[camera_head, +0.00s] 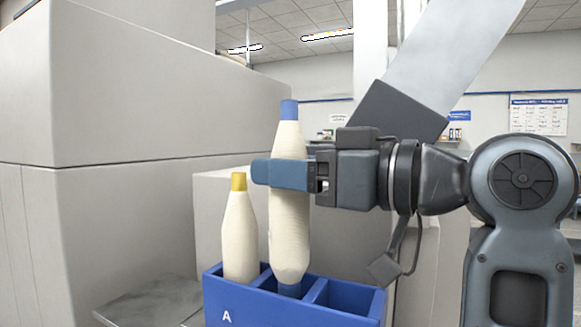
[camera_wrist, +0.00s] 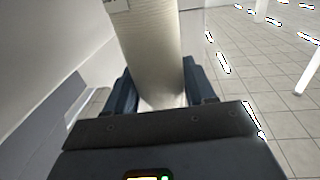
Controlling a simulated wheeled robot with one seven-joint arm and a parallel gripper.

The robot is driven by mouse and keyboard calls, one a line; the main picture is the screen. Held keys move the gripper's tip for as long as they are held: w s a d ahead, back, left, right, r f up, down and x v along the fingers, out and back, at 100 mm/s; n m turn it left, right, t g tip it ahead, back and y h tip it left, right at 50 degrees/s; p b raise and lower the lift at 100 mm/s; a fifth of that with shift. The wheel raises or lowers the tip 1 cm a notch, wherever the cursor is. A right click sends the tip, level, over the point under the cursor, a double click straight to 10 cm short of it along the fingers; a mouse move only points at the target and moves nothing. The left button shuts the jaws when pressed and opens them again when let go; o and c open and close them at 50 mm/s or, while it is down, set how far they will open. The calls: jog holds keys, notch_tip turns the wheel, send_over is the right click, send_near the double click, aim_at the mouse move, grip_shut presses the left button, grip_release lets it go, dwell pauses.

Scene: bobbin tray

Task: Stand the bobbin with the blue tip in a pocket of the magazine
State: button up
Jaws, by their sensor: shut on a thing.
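The bobbin with the blue tip (camera_head: 290,225) is cream and stands nearly upright, leaning slightly. My gripper (camera_head: 282,174) is shut around its upper part, below the blue tip. Its lower end is at the middle pocket of the blue magazine (camera_head: 290,310), at about rim height or just inside; I cannot tell whether it touches the bottom. A bobbin with a yellow tip (camera_head: 240,238) stands in the left pocket. The right pocket looks empty. In the wrist view, the held bobbin (camera_wrist: 150,60) rises between the two fingers (camera_wrist: 158,90).
A grey metal surface (camera_head: 150,300) lies left of the magazine. Large pale machine housings (camera_head: 110,130) stand at the left and behind the magazine. The yellow-tipped bobbin is close to the held one, with a narrow gap between them.

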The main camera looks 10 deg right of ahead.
aim_at(307, 201)
jog(key=shift+f+b, duration=1.25)
jog(key=shift+f, duration=0.5)
jog(key=o, duration=1.2)
